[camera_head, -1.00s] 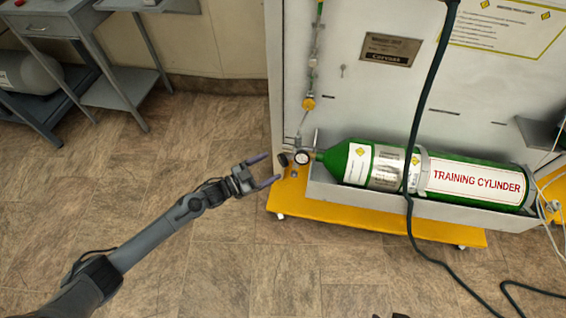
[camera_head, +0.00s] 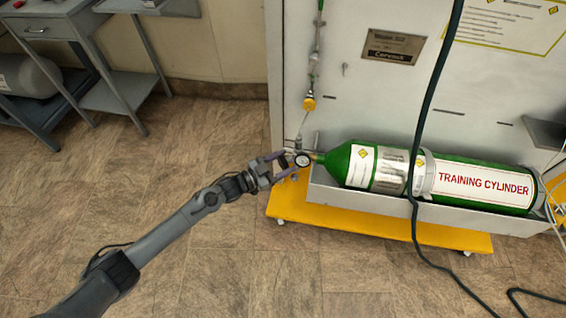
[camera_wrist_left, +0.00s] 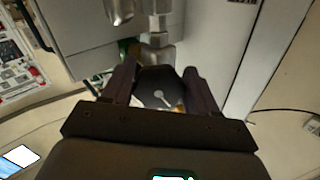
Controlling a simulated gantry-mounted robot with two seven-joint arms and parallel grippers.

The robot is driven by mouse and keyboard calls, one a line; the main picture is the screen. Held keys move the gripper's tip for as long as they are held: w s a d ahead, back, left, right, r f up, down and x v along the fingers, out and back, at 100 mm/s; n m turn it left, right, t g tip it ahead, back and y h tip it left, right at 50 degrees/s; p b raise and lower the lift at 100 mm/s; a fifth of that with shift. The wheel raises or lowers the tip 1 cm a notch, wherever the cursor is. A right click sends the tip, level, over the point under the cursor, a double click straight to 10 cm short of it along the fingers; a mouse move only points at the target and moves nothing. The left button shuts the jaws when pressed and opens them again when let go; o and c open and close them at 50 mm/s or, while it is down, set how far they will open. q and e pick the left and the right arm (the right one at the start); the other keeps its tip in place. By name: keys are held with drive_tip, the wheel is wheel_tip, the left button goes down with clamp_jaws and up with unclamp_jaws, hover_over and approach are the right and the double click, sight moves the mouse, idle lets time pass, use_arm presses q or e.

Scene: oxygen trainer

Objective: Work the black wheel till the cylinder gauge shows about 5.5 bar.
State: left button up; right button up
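The black wheel (camera_wrist_left: 160,88) is a dark knob with a pale mark on its face, seen between my left fingers in the left wrist view. My left gripper (camera_head: 288,163) is at the wheel, its fingers spread on either side; whether they touch it is unclear. In the head view the gripper mostly hides the wheel. The round cylinder gauge (camera_head: 302,160) with a white face sits just right of the gripper, at the neck of the green training cylinder (camera_head: 460,180). Its reading is too small to make out. My right gripper is not in view.
The cylinder lies in a grey cradle on a yellow wheeled base (camera_head: 345,224). A dark hose (camera_head: 424,120) hangs in front of the cylinder. A pipe with a yellow fitting (camera_head: 309,103) rises above the gauge. Floor to the left is clear, with a grey side table (camera_head: 118,92) beyond.

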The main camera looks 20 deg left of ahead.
use_arm(q)
drive_tip(key=c, duration=0.5)
drive_tip(key=shift+m, duration=0.3)
drive_tip(key=m+p, duration=0.1)
drive_tip(key=m, duration=0.2)
drive_tip(key=shift+r, duration=0.1)
drive_tip(key=shift+a+m+p, duration=0.1)
drive_tip(key=shift+m+p, duration=0.2)
drive_tip(key=shift+m, duration=1.2)
drive_tip(key=o, duration=1)
drive_tip(key=shift+c, duration=0.2)
